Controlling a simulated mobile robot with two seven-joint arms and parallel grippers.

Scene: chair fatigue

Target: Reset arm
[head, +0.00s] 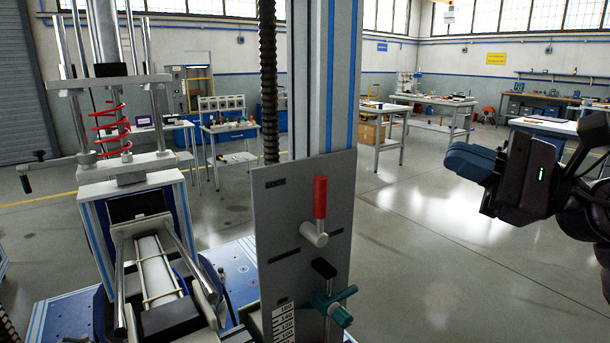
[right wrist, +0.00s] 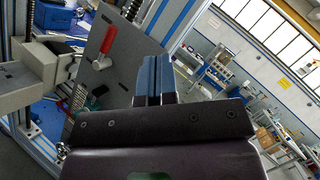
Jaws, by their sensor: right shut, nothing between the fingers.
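My right gripper (head: 468,161) comes in from the right in the head view, with its blue fingers pointing left. It is shut and empty, held in the air to the right of the grey panel (head: 303,225) and apart from it. The blue fingers also show closed together in the right wrist view (right wrist: 152,80). A red-handled lever (head: 320,198) is on the panel, its handle upright. It also shows in the right wrist view (right wrist: 108,42), left of the fingers. A teal clamp knob (head: 332,304) sits lower on the panel. My left gripper is not in view.
A tall aluminium column (head: 325,75) rises behind the panel. Workbenches (head: 434,103) stand far back. The grey floor (head: 440,260) between the panel and my right arm is clear.

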